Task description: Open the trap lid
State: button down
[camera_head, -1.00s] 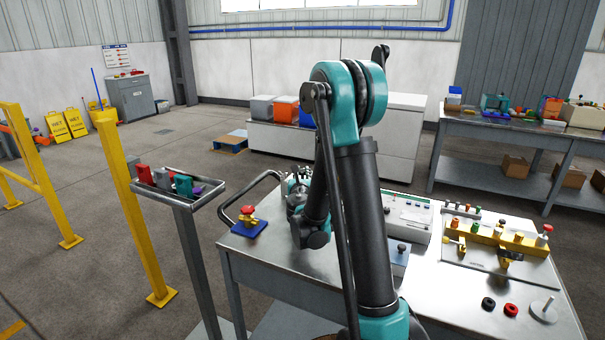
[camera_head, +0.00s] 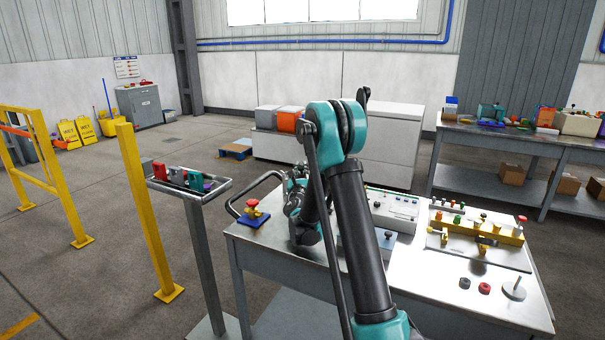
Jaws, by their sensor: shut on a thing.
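My gripper (camera_head: 296,188) is at the far left part of the metal bench (camera_head: 270,247), beside the inner end of a dark curved handle (camera_head: 238,199). My own arm hides much of it. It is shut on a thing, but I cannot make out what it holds. I cannot clearly pick out the trap lid in this view. A small blue-grey box (camera_head: 357,252) with a dark knob stands on the bench, partly behind my arm.
A red-knobbed valve on a blue base (camera_head: 252,212) sits at the bench's left corner. A white control box (camera_head: 392,212) and a yellow rack (camera_head: 485,234) stand to the right. A tray on a post (camera_head: 222,186) and a yellow post (camera_head: 146,210) stand left of the bench.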

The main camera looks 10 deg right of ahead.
jog(key=c, duration=1.3)
grip_release()
jog(key=shift+c, duration=0.2)
jog(key=v, duration=0.7)
jog(key=shift+s+f, duration=0.15)
jog(key=shift+s, duration=0.15)
